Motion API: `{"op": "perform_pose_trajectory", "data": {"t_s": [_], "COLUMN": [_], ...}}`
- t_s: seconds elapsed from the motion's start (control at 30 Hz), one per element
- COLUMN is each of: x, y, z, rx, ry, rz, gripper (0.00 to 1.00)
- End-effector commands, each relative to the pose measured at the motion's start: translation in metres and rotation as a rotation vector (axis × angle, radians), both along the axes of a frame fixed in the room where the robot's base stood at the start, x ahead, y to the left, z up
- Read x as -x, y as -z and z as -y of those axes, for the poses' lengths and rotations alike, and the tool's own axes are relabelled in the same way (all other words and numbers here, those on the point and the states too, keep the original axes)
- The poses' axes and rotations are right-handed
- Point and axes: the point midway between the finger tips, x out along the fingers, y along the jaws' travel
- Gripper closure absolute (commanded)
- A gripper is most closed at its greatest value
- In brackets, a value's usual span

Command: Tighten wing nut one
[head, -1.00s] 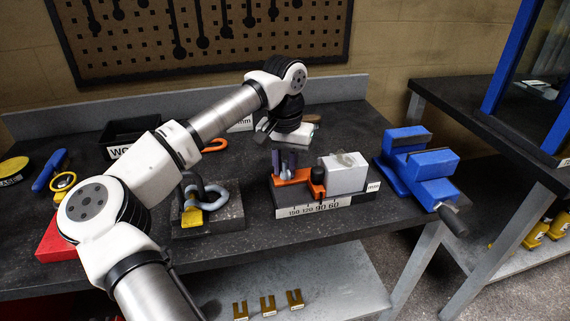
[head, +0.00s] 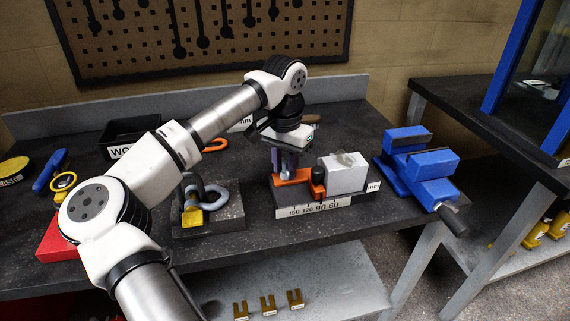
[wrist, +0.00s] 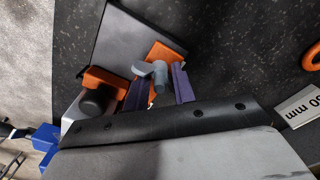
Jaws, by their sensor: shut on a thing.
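A grey wing nut (wrist: 158,75) sits on an orange clamp piece (wrist: 165,58) in the wrist view. The purple fingers of my gripper (wrist: 158,86) stand on either side of it and are shut on it. In the head view my gripper (head: 284,160) points down onto the orange clamp (head: 292,178) at the left end of the fixture, and the wing nut is mostly hidden by the fingers. The fixture base (head: 313,209) carries a printed scale. A pale block (head: 343,173) sits at its right, beside a black knob (head: 318,178) on orange.
A blue vise (head: 420,170) stands to the right. A dark block with a shackle (head: 208,218) is to the left. An orange hook (head: 215,145) and a black bin (head: 130,133) lie behind. The bench's front edge runs close before the fixture.

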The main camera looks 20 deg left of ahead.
Motion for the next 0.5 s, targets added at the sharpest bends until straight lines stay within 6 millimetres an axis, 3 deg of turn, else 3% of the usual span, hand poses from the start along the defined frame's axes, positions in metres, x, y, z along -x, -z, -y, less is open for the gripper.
{"op": "perform_pose_trajectory", "data": {"t_s": [0.03, 0.07, 0.17, 0.5], "x": [0.0007, 0.0008, 0.0008, 0.0005], "y": [-0.0012, -0.0011, -0.0008, -0.0018], "z": [0.0009, 0.0009, 0.0008, 0.0002], "rx": [0.000, 0.000, 0.000, 0.000], "ry": [0.008, 0.008, 0.006, 0.002], "rz": [-0.002, -0.002, -0.002, -0.002], "gripper": [0.97, 0.73, 0.60, 0.58]}}
